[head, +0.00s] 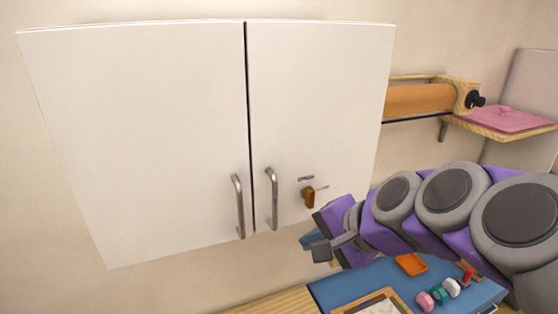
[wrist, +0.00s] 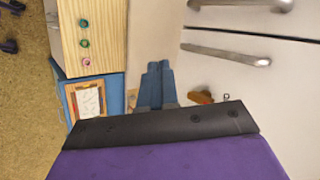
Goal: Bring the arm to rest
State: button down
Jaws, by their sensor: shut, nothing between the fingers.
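My gripper (head: 318,246) is at the end of my purple and grey arm, which reaches in from the right in the head view. It is in front of the wall cabinet's lower right part. In the wrist view my gripper (wrist: 156,72) shows as two blue fingers side by side, shut and empty. The fingers touch no object that I can see.
A shelf with a pink pad (head: 505,119) is at right.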

jog(key=s+d+f+n+g+h+b, duration=0.2)
jog(key=s+f+b, duration=0.4)
jog(key=f, duration=0.7)
jog(key=s+d+f+n+g+h+b, duration=0.2)
jog(key=s+f+n+g+b, duration=0.2)
jog(key=f, duration=0.9)
jog(key=s+d+f+n+g+h+b, duration=0.2)
jog(key=s+f+n+b, duration=0.1)
jog(key=s+f+b, duration=0.7)
notch_tip(320, 180, down, 3)
jog(key=s, duration=0.2)
jog(key=shift+s+n+g, duration=0.3)
jog(key=shift+g, duration=0.1)
jog(key=shift+a, duration=0.15)
jog(key=c, duration=1.8)
grip_release()
jog(key=shift+c, duration=0.2)
